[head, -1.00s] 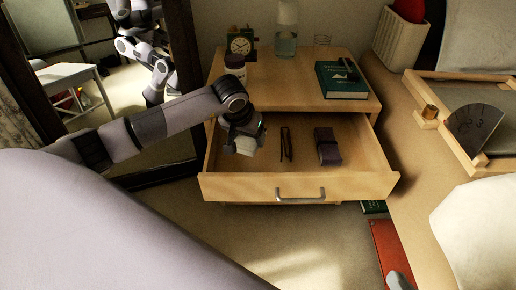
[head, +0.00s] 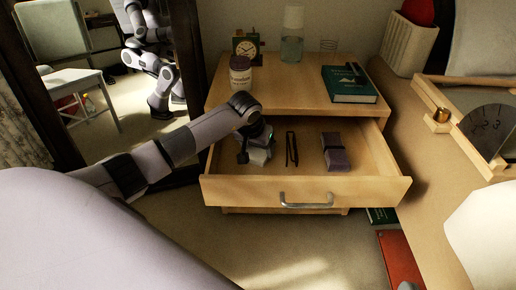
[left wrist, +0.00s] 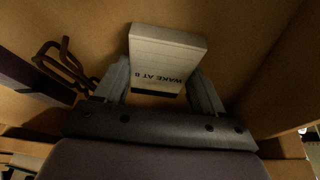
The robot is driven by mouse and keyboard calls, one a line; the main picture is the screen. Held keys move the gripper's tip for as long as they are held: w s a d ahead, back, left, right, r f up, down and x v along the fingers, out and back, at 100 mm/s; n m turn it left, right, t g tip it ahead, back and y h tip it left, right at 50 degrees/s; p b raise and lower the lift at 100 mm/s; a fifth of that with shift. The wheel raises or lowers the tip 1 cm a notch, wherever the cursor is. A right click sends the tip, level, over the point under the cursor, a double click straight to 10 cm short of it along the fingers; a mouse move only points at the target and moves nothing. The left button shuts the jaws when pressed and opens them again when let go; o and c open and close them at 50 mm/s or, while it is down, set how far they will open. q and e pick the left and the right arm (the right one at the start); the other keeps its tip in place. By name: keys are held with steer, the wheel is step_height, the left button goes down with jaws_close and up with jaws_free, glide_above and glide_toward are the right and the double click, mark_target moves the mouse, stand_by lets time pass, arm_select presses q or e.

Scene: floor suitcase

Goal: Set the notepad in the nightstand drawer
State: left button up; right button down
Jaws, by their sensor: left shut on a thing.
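In the head view my left gripper (head: 257,148) reaches down into the left part of the open nightstand drawer (head: 305,192), with the notepad (head: 258,157) low inside the drawer walls. I cannot tell whether the notepad touches the drawer floor. My right gripper is not in view.
Dark-framed glasses (head: 292,149) and a dark purple case (head: 335,153) lie in the drawer, right of my gripper.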

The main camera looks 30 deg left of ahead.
mark_target(254, 156)
arm_select(q)
steer(key=shift+f, duration=0.25)
steer(key=o, duration=1.1)
steer(key=shift+c, duration=0.2)
arm_select(e)
steer(key=shift+r, duration=0.1)
arm_select(q)
steer(key=shift+r, duration=0.15)
steer(key=shift+r, duration=0.35)
steer(key=p+v, duration=0.2)
steer(key=v, duration=0.4)
steer(key=shift+s+r+p, duration=0.1)
steer(key=shift+r+p, duration=0.05)
steer(key=shift+p, duration=0.25)
steer(key=p+v, duration=0.1)
steer(key=v, duration=0.4)
steer(key=shift+s, duration=0.15)
arm_select(e)
steer(key=shift+s+d+r+g+h, duration=0.1)
steer(key=shift+d+r+g+h, duration=0.05)
steer(key=shift+d+g+h, duration=0.2)
